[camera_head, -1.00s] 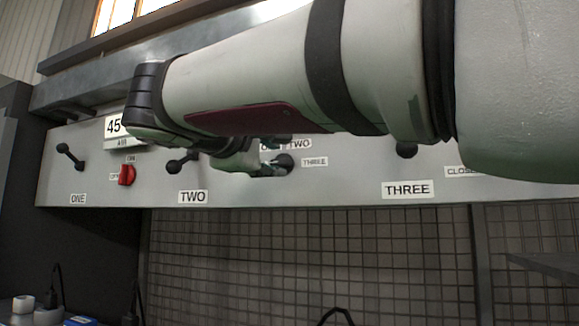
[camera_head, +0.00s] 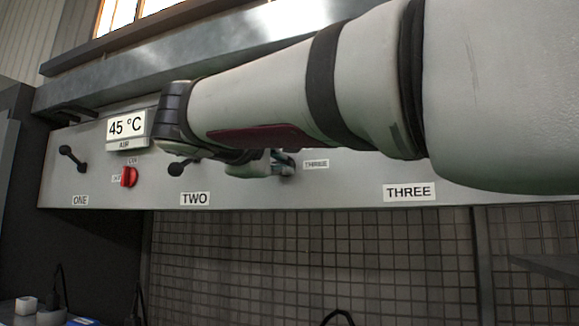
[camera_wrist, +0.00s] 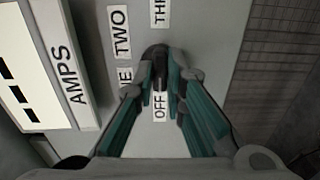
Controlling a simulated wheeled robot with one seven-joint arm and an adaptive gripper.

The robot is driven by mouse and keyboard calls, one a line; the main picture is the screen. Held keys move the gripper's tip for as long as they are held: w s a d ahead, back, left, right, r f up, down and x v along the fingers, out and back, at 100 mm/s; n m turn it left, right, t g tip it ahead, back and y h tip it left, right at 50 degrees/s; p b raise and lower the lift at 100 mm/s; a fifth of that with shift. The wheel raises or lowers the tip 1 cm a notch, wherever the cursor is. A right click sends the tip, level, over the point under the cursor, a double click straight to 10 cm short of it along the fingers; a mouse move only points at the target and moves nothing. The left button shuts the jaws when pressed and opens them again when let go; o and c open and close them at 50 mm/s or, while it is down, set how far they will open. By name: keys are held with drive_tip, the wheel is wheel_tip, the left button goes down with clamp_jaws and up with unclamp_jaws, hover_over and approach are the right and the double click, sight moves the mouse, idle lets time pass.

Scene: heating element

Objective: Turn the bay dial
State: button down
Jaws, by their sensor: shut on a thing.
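The bay dial (camera_wrist: 155,52) is a dark round knob on the grey panel, with labels OFF, TWO and others partly hidden around it. In the wrist view my gripper (camera_wrist: 161,76) has its two teal fingers on either side of the dial's ridge, shut on it. The ridge runs down the picture towards the OFF label (camera_wrist: 160,105). In the head view my gripper (camera_head: 285,163) is at the panel, just left of the small THREE label (camera_head: 316,164). There it hides the dial, and my arm covers the upper panel.
A red ON/OFF switch (camera_head: 129,177) and dark lever handles (camera_head: 73,159) are on the panel (camera_head: 340,190) to the left. A 45 °C display (camera_head: 126,125) is above. A white AMPS display (camera_wrist: 35,65) is beside the dial. A grid wall (camera_head: 300,260) is below.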

drive_tip(key=shift+f, duration=0.1)
drive_tip(key=m+b, duration=0.8)
drive_tip(key=m, duration=0.3)
drive_tip(key=shift+m, duration=0.4)
idle(0.3)
drive_tip(key=c, duration=1.6)
unclamp_jaws()
drive_tip(key=shift+c, duration=0.2)
drive_tip(key=shift+s, duration=0.1)
